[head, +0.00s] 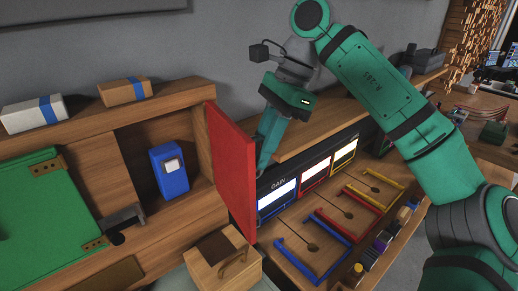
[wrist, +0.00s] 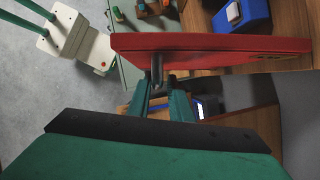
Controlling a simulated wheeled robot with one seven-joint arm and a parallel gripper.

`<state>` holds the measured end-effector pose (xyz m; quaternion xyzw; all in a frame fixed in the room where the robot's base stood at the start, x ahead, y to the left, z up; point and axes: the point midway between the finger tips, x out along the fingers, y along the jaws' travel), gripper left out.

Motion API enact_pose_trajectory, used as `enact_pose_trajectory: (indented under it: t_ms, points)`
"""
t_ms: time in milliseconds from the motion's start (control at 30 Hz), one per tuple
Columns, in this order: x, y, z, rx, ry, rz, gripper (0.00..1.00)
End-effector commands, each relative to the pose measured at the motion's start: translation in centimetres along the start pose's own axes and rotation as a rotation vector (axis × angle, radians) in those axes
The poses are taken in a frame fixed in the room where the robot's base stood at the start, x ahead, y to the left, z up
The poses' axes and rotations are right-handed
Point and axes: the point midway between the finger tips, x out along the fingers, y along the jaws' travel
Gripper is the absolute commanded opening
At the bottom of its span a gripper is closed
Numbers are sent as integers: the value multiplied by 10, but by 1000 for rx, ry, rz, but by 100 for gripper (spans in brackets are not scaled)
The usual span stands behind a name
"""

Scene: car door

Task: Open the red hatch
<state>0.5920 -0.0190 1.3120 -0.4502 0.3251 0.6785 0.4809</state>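The red hatch (head: 231,165) stands swung out from the wooden shelf wall, its panel upright and seen at a steep angle in the head view. In the wrist view the red hatch (wrist: 215,47) runs across the picture above my fingers. A dark handle (wrist: 157,70) sticks out from its face towards me. My gripper (head: 263,165) is at the right side of the panel, its tips partly hidden by it. In the wrist view my gripper (wrist: 162,92) has its two fingertips at the handle. Whether they press on it is unclear.
A blue box (head: 169,170) stands in the open compartment left of the hatch. A green hatch (head: 38,222) is farther left. A wooden box (head: 223,264) is below the red panel. Drawers with blue, red and yellow handles (head: 371,200) lie to the right.

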Motion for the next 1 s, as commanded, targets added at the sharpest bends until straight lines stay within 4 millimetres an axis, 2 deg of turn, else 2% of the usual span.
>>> enact_pose_trajectory:
  t_ms: [367, 800, 1000]
  points:
    - [-6, -1, 2, -2, 1, 1, 18]
    - [-76, -1, 1, 1, 4, 0, 18]
    - [-97, -1, 0, 1, 3, 2, 18]
